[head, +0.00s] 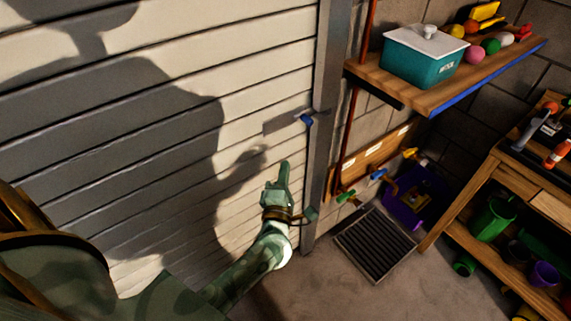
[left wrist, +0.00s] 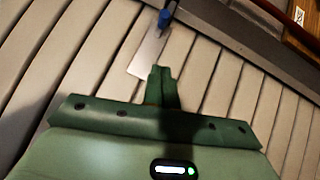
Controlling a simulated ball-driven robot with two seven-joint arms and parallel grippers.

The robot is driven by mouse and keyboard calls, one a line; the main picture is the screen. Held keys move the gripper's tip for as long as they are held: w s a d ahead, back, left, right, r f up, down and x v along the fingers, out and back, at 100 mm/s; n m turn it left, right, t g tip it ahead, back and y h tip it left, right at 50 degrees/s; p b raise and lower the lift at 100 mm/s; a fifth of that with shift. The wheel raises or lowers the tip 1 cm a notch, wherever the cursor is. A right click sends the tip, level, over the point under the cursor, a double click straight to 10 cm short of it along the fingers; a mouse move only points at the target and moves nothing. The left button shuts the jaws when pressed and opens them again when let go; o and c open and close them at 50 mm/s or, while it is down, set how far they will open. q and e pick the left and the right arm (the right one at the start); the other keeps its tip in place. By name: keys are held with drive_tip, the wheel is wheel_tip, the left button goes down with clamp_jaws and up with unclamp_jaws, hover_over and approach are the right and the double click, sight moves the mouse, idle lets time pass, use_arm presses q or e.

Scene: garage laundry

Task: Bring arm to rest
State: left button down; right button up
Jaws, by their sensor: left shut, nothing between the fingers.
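My left gripper (head: 278,182) is in front of the slatted garage door (head: 180,85), near its right edge. Its fingers are together with nothing between them. In the left wrist view the closed fingers (left wrist: 162,85) point toward a metal plate with a blue part (left wrist: 165,17). That plate and blue part (head: 306,119) are on the door beside the grey door post in the head view. The gripper appears a little below them, and I see no clear contact. My right gripper is not in view.
A wooden shelf (head: 390,88) holds a teal box (head: 424,62) and several colored balls at the upper right. A wooden workbench (head: 470,200) with tools and buckets stands at the right. A dark floor grate (head: 375,244) and a purple bin (head: 415,200) lie below the shelf. Grey floor (head: 370,295) is clear in front.

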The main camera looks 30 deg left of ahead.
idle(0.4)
use_arm(q)
drive_tip(key=s+d+f+m+g+h, duration=0.2)
drive_tip(key=d+f+m+h, duration=0.2)
drive_tip(key=f+m, duration=0.45)
drive_tip(key=s+d+f+m+g+h, duration=0.25)
drive_tip(key=d+f+m+h, duration=0.2)
drive_tip(key=f+m, duration=0.45)
drive_tip(key=s+f+m+g+h, duration=0.1)
drive_tip(key=s+f+m+g, duration=0.35)
drive_tip(key=s+f, duration=0.75)
drive_tip(key=s+a+f+m+g, duration=0.2)
drive_tip(key=s+f+g, duration=0.1)
drive_tip(key=s, duration=0.7)
drive_tip(key=s+a+f+m+g+y, duration=0.1)
drive_tip(key=s+f, duration=0.4)
drive_tip(key=s, duration=0.6)
drive_tip(key=s+a+f+m+g, duration=0.3)
drive_tip(key=s+f+g, duration=0.1)
drive_tip(key=s, duration=0.7)
drive_tip(key=shift+s+m+g, duration=0.2)
drive_tip(key=shift+m+g, duration=0.1)
drive_tip(key=shift+g, duration=0.1)
drive_tip(key=shift+s, duration=0.1)
